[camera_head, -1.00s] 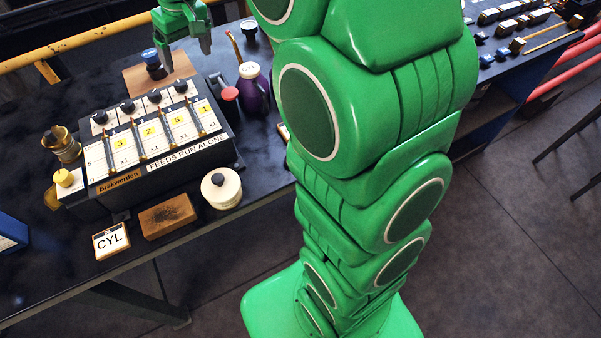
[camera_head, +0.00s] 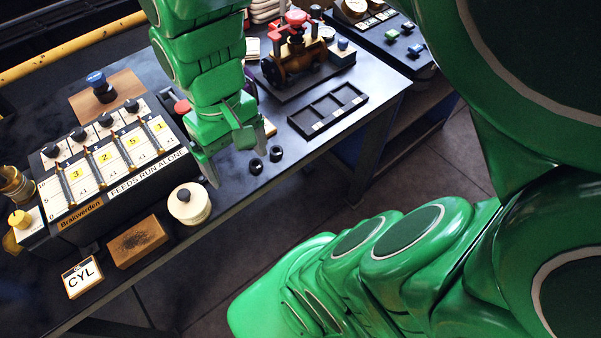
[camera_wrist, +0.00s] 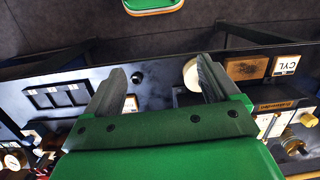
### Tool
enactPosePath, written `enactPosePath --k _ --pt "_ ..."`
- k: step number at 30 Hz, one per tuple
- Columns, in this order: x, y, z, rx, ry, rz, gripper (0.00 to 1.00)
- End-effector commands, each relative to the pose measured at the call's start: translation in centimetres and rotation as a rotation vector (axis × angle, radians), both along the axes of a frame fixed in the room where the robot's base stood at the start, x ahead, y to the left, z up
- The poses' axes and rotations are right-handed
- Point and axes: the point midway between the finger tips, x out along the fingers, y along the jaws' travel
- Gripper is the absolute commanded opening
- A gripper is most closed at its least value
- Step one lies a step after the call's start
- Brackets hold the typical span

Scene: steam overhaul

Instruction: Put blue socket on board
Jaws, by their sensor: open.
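A dark socket with a blue top (camera_head: 98,82) stands upright on the brown wooden board (camera_head: 124,86), behind the panel with number cards. My gripper (camera_head: 236,160) is to the right of the board, well apart from it, over the dark table near two small black rings (camera_head: 257,166). Its fingers are spread with nothing between them. In the wrist view my gripper (camera_wrist: 161,78) is open above the table, with a black ring (camera_wrist: 137,77) beyond the fingers. I do not make out the blue socket or board in that view.
A cream lidded pot (camera_head: 189,204), a brown block (camera_head: 137,241) and a CYL card (camera_head: 82,277) line the front edge. A black compartment tray (camera_head: 328,110) and a red-and-brass engine model (camera_head: 294,55) stand to the right. The purple vessel is mostly hidden behind my arm.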

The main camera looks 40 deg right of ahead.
Motion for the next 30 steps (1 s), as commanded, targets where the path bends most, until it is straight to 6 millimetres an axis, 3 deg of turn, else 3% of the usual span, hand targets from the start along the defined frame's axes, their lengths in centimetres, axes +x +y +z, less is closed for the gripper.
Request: enactPosePath --k 3,9,30 --pt "-2.9 -1.2 -0.1 -0.036 -0.001 -0.04 0.89" --pt "-5.7 -1.5 -0.8 -0.044 0.026 -0.064 0.89" --pt "-6.1 -1.5 -0.9 -0.045 0.03 -0.067 0.89"
